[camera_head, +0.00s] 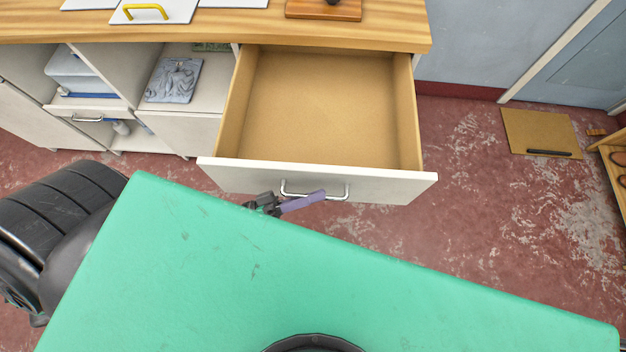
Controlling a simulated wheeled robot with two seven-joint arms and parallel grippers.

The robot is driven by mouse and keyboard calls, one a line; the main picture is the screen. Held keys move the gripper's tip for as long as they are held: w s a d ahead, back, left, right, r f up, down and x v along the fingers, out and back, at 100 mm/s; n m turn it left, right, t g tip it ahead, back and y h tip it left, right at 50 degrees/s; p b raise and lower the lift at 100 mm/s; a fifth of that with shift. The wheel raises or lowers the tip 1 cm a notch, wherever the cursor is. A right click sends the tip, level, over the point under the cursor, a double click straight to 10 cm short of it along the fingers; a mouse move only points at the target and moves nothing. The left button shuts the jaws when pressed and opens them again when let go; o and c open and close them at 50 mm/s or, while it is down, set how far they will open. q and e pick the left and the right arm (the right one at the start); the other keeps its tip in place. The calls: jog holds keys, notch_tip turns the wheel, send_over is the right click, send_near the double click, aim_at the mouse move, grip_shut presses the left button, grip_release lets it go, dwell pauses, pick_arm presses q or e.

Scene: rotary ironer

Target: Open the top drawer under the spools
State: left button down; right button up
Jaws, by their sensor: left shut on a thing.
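The drawer (225,168) is pulled far out from the cabinet under the wooden top. Its inside is empty, with a bare tan bottom. A silver bar handle (345,191) is on its white front. My left gripper (318,195) is at this handle, its purple finger lying across the bar, shut on it. Most of my left arm behind the gripper is hidden. My right gripper is not in view. No spools show in the picture.
A flat green surface (250,280) fills the foreground, close to the drawer front. Left of the drawer are open shelves with a grey relief plaque (173,80) and a smaller handled drawer (88,119).

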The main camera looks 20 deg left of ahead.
pick_arm(q)
jog(key=c, duration=0.9)
grip_release()
jog(key=b+v, duration=0.2)
jog(key=v, duration=1.2)
jog(key=shift+s+a+b, duration=0.2)
jog(key=shift+a+b, duration=0.1)
jog(key=shift+b, duration=0.1)
